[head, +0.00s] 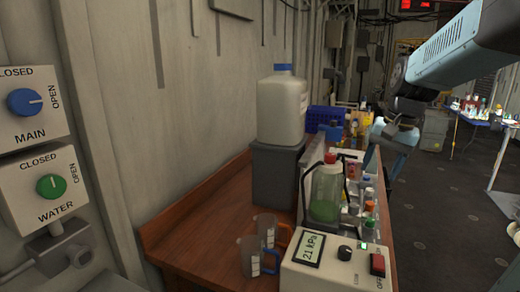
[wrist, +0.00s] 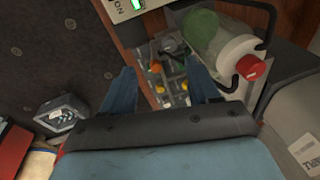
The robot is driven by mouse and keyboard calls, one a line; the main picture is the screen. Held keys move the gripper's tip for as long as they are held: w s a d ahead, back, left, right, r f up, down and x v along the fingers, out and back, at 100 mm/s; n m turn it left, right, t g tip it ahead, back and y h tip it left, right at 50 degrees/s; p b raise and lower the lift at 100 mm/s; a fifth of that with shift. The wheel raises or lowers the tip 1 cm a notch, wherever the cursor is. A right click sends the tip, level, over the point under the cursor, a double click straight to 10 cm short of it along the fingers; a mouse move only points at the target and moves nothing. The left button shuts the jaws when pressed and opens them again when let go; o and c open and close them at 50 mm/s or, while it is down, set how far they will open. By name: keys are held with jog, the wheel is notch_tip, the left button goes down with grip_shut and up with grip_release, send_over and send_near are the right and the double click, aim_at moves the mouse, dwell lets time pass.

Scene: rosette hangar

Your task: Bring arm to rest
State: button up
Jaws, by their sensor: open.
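My arm comes in from the upper right of the head view. My gripper (head: 388,135) points down beside the right edge of the wooden bench (head: 190,210). In the wrist view my gripper (wrist: 163,86) shows two blue fingers set well apart, with nothing held between them. Below and beyond the fingers is a rack of small coloured-cap items (wrist: 168,72). A bottle with a red cap and green liquid (head: 326,190) stands near it on the bench; it also shows at the right in the wrist view (wrist: 225,45).
A white jug with a blue cap (head: 282,105) stands on a grey block (head: 277,172). Two measuring cups (head: 250,255) and a pressure meter box (head: 335,262) are at the front. Valve panels (head: 40,185) are on the left.

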jog(key=s+a+n+t, duration=0.1)
jog(key=s+a+n, duration=0.1)
jog(key=s, duration=0.5)
jog(key=s+a+n+t+h, duration=0.1)
jog(key=s+a+n+t, duration=0.1)
jog(key=s, duration=0.5)
jog(key=shift+s+a+f+n+t, duration=0.3)
jog(key=shift+a+n, duration=0.35)
jog(key=shift+n, duration=0.25)
dwell(0.8)
